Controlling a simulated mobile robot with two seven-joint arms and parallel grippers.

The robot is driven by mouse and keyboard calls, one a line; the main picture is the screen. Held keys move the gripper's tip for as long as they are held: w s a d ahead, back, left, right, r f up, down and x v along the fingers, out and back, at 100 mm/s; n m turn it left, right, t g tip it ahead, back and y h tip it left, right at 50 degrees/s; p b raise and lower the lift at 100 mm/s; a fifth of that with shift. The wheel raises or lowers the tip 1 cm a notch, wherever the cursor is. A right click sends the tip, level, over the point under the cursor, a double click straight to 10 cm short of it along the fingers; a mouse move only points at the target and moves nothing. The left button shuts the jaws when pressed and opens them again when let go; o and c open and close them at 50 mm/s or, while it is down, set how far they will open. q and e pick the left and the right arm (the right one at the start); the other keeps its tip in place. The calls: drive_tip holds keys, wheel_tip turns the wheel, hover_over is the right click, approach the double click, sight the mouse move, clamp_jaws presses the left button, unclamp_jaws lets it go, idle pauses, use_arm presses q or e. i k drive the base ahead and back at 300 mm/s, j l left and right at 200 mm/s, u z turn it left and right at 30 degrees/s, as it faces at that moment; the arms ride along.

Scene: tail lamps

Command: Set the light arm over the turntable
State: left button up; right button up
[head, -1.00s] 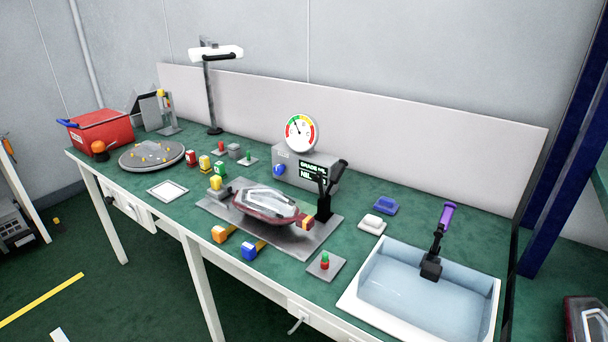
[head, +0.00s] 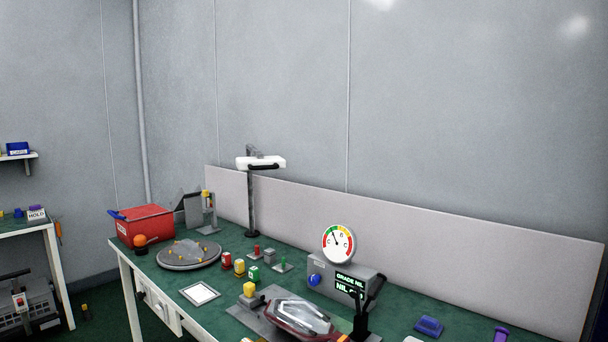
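The light arm (head: 252,200) is a dark upright post at the back of the green bench, with a glowing white lamp head (head: 261,162) on top. A black bar runs along the lower edge of the lamp head. The lamp head reaches to the right of the post. The turntable (head: 189,254) is a round grey disc with small yellow marks, to the left and in front of the post. The lamp head is not above the turntable. Neither of my grippers shows in the head view.
A red bin (head: 146,226) and an orange knob (head: 140,240) stand left of the turntable. A backboard (head: 420,243) runs behind the bench.

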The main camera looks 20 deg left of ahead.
sight(260, 162)
drive_tip(key=j+z, duration=0.95)
drive_tip(key=j, duration=0.3)
drive_tip(key=k+j+z, duration=0.15)
drive_tip(key=j, duration=0.25)
drive_tip(key=k+j, duration=0.1)
drive_tip(key=j, duration=0.35)
drive_tip(key=k+j+z, duration=0.1)
drive_tip(key=j, duration=0.35)
